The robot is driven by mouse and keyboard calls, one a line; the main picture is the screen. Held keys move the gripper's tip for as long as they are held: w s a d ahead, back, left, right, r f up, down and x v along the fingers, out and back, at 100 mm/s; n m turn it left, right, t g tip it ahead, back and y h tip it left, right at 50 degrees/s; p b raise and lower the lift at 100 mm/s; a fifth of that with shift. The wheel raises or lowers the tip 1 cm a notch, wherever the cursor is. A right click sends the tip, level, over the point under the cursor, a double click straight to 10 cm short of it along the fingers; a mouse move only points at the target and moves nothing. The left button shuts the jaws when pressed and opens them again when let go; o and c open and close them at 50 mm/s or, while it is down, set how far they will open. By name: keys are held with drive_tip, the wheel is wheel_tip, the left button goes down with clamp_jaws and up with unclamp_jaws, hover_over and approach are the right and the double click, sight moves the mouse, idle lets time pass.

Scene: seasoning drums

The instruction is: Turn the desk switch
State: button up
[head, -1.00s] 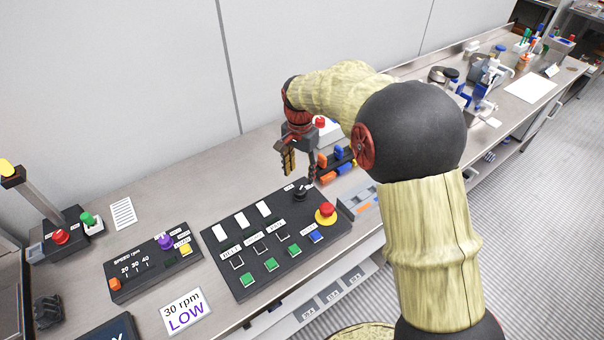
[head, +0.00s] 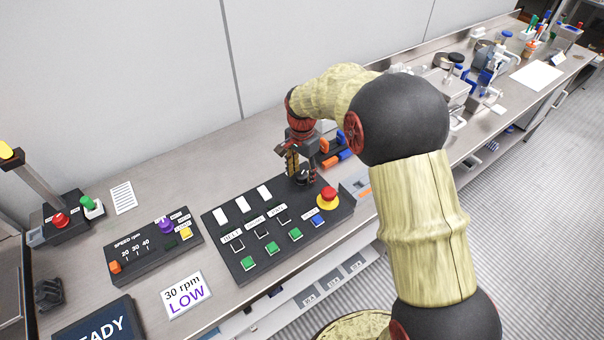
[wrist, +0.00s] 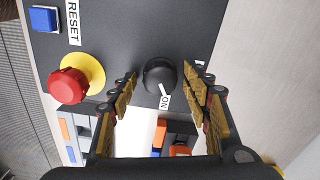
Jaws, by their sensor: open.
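The desk switch is a black round knob (wrist: 160,77) with a white pointer, on the dark control panel (wrist: 125,30). In the wrist view the pointer is toward the lower side, near an "ON" label. My gripper (wrist: 160,82) is open, with one finger on each side of the knob; whether either finger touches it I cannot tell. In the head view my gripper (head: 299,172) is low over the panel's far right corner, and the knob (head: 304,178) is partly hidden by the fingers.
A red mushroom button on a yellow base (head: 327,197) stands close beside the knob. A blue RESET button (wrist: 44,18) is near it. Green buttons (head: 295,234) sit along the panel's front. Orange and blue items (head: 340,155) lie just behind the gripper. A speed box (head: 150,248) stands left.

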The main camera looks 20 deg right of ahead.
drive_tip(key=c, duration=0.3)
drive_tip(key=c, duration=0.7)
drive_tip(key=shift+c, duration=0.6)
drive_tip(key=shift+r+n+p, duration=0.1)
drive_tip(key=shift+n+p, duration=0.25)
drive_tip(key=shift+n, duration=0.05)
drive_tip(key=n+p, duration=0.3)
drive_tip(key=n, duration=0.1)
drive_tip(key=shift+n, duration=0.3)
drive_tip(key=n+p, duration=0.2)
drive_tip(key=n, duration=0.4)
drive_tip(key=shift+p, duration=0.3)
drive_tip(key=shift+w+n, duration=0.1)
drive_tip(key=shift+n, duration=0.3)
drive_tip(key=o, duration=1.1)
